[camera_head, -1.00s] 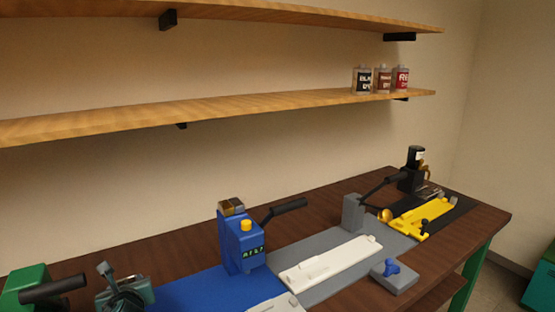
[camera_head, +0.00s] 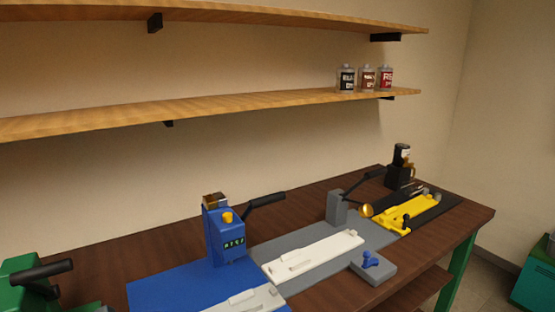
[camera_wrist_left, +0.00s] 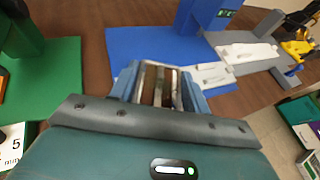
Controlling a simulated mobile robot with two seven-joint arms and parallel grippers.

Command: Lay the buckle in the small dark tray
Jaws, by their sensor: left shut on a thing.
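In the left wrist view my left gripper (camera_wrist_left: 162,88) is shut on a silvery, frame-like thing with brown showing between its bars; this looks like the buckle (camera_wrist_left: 158,84). It is held above the bench, near the front edge of the blue mat. Its lower part is hidden by the gripper body. In the head view the held thing does not show. I cannot make out a small dark tray in either view. My right gripper is not in view.
A blue press (camera_head: 224,232) with a black lever stands on the blue mat (camera_head: 165,285). White fixtures (camera_head: 312,254), a grey block with a blue knob (camera_head: 372,266) and a yellow fixture (camera_head: 408,212) lie to the right. A green machine (camera_head: 25,280) stands at left.

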